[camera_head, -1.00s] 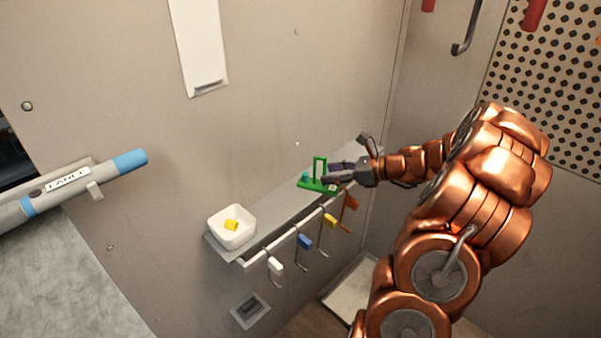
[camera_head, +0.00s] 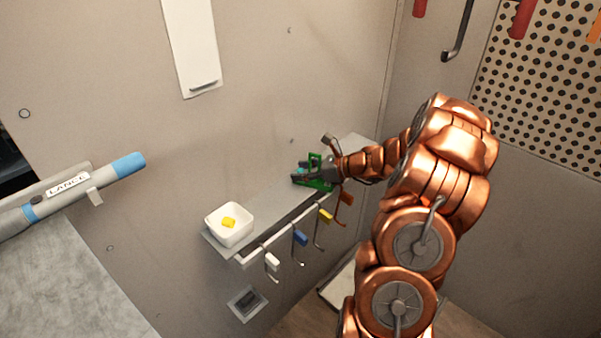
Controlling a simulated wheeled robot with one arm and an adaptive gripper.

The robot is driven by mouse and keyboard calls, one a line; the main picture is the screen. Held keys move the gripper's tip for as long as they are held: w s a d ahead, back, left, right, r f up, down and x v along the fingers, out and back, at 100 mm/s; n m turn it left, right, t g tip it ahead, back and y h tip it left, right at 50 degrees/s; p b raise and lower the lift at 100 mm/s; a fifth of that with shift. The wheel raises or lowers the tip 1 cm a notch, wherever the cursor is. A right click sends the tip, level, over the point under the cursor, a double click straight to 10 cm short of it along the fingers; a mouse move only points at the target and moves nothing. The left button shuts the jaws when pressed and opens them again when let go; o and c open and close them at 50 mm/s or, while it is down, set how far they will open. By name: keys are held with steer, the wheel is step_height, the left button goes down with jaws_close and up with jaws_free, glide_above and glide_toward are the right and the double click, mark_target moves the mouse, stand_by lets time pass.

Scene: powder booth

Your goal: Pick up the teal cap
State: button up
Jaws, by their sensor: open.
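The teal cap (camera_head: 301,169) shows as a small patch on the green stand (camera_head: 314,185), partly hidden by my gripper. The green stand sits on the grey wall shelf, toward its right part. My gripper (camera_head: 305,171) reaches in from the right, with its fingers at the stand and around or beside the cap. The jaws are open. Whether a finger touches the cap is too small to tell.
A white bowl (camera_head: 229,225) with a yellow piece (camera_head: 228,222) stands on the left end of the shelf (camera_head: 270,207). The shelf between bowl and stand is clear.

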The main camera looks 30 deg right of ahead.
mark_target(303, 170)
steer(key=shift+c, duration=0.5)
steer(key=c, duration=0.7)
steer(key=shift+r, duration=0.1)
steer(key=shift+r, duration=0.25)
step_height(303, 170, up, 11)
steer(key=b, duration=0.2)
steer(key=s+d+b, duration=0.2)
steer(key=s+d, duration=0.8)
steer(key=s, duration=0.4)
steer(key=shift+s+d+b, duration=0.25)
steer(key=shift+s+b, duration=0.1)
steer(key=shift+b, duration=0.05)
steer(key=shift+r, duration=0.1)
